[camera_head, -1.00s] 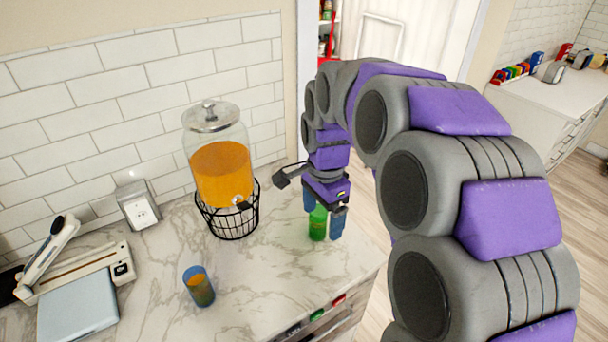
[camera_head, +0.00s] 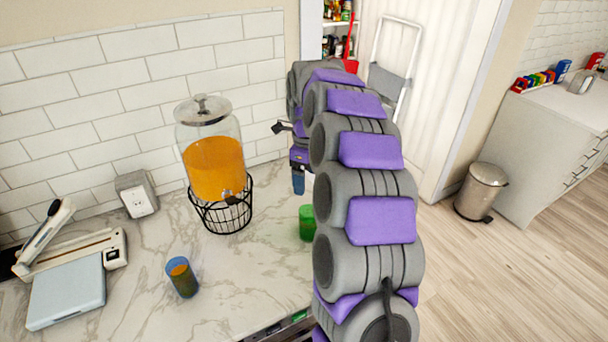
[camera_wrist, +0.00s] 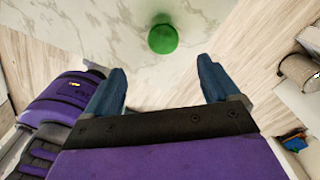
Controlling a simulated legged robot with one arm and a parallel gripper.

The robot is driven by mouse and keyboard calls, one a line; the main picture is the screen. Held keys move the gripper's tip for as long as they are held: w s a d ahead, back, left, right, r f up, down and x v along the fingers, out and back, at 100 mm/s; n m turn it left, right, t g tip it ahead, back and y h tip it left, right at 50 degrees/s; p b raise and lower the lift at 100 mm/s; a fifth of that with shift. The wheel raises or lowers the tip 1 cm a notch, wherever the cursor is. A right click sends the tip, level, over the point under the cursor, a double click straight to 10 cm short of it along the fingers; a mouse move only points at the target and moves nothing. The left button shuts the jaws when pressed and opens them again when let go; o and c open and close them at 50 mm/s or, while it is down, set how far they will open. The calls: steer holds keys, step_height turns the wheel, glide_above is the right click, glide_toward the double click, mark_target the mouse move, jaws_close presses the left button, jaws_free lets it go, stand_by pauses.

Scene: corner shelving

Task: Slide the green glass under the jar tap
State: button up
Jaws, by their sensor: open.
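The green glass (camera_head: 306,222) stands on the marble counter to the right of the jar, partly hidden by my arm. In the wrist view the green glass (camera_wrist: 163,36) is beyond my fingertips, roughly centred between them and apart from them. The glass jar (camera_head: 212,160) of orange liquid has a metal lid and sits in a black wire stand (camera_head: 222,212). Its tap (camera_head: 231,198) is low on the front. My gripper (camera_wrist: 157,80) is open and empty, its two blue fingers spread. In the head view my gripper (camera_head: 298,184) is above the counter, behind the green glass, with one finger showing.
A blue glass (camera_head: 182,277) with orange contents stands at the front left of the jar. A socket box (camera_head: 136,194) stands by the tiled wall, and a white sealing device (camera_head: 75,257) is farther left. The counter between jar and green glass is clear.

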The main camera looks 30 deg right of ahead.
steer(key=d, duration=0.1)
steer(key=b, duration=0.3)
glide_toward(309, 215)
steer(key=f, duration=0.2)
steer(key=s+f, duration=0.1)
steer(key=f, duration=0.2)
steer(key=s+a+f, duration=0.1)
steer(key=f, duration=0.1)
steer(key=shift+s+f, duration=0.1)
steer(key=shift+f, duration=0.1)
steer(key=shift+a+f, duration=0.2)
steer(key=shift+f, duration=0.5)
steer(key=shift+c, duration=0.5)
steer(key=c, duration=1.1)
steer(key=shift+d, duration=0.1)
